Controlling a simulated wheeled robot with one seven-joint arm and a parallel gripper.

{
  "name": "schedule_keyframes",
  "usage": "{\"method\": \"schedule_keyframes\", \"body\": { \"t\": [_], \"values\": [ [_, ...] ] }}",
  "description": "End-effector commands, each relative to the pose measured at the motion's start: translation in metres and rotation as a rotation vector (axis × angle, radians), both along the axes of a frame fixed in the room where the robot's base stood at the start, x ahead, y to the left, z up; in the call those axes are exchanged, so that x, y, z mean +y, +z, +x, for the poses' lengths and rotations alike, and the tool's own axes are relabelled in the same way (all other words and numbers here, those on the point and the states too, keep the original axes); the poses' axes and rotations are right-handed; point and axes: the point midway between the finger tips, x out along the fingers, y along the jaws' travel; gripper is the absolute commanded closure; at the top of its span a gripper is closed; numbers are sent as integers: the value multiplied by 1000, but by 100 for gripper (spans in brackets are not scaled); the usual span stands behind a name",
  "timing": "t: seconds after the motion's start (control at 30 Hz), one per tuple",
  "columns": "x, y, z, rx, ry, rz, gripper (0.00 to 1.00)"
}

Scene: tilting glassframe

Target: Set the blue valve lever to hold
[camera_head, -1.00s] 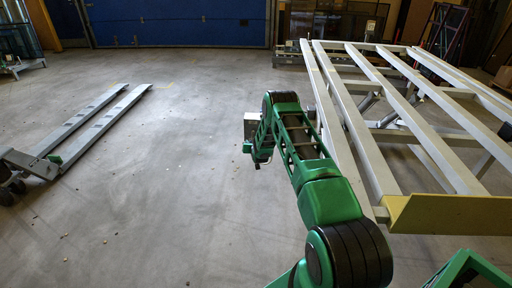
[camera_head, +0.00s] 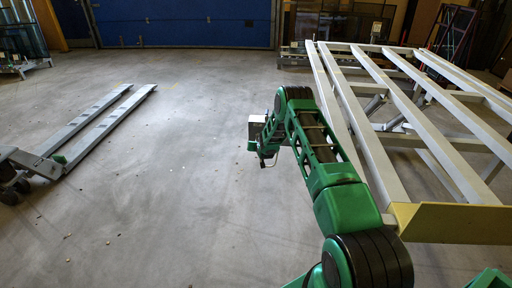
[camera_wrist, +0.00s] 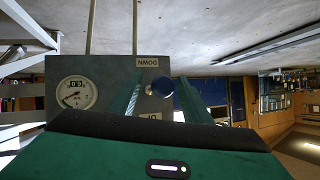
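In the wrist view, which is upside down, a grey valve panel (camera_wrist: 103,72) carries a blue lever (camera_wrist: 163,87) with a round silver end or hub beside it. A "DOWN" label (camera_wrist: 148,62) lies above the lever in the picture; another label (camera_wrist: 152,116) below it is partly cut off by my gripper body. My gripper (camera_wrist: 160,86) is open, with one teal finger on each side of the lever; contact cannot be told. In the head view, a grey box (camera_head: 257,124) at my arm's far end appears to be this panel; my fingers are not clear there.
A round gauge (camera_wrist: 76,94) sits on the panel beside the lever. The pale tilting frame (camera_head: 385,130) stands close along my arm's right side, with a yellow end plate (camera_head: 455,222). A pallet truck (camera_head: 85,130) stands at left. The floor between is open.

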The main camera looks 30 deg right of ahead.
Motion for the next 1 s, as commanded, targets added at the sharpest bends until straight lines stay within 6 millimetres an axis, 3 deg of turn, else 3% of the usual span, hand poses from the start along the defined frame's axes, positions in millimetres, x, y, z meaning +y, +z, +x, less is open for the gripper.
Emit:
{"method": "schedule_keyframes", "body": {
  "t": [0.37, 1.0],
  "values": [
    [4, 4, -6, 0, 2, 2, 56],
    [27, 48, -84, 1, 1, 1, 56]
  ]
}}
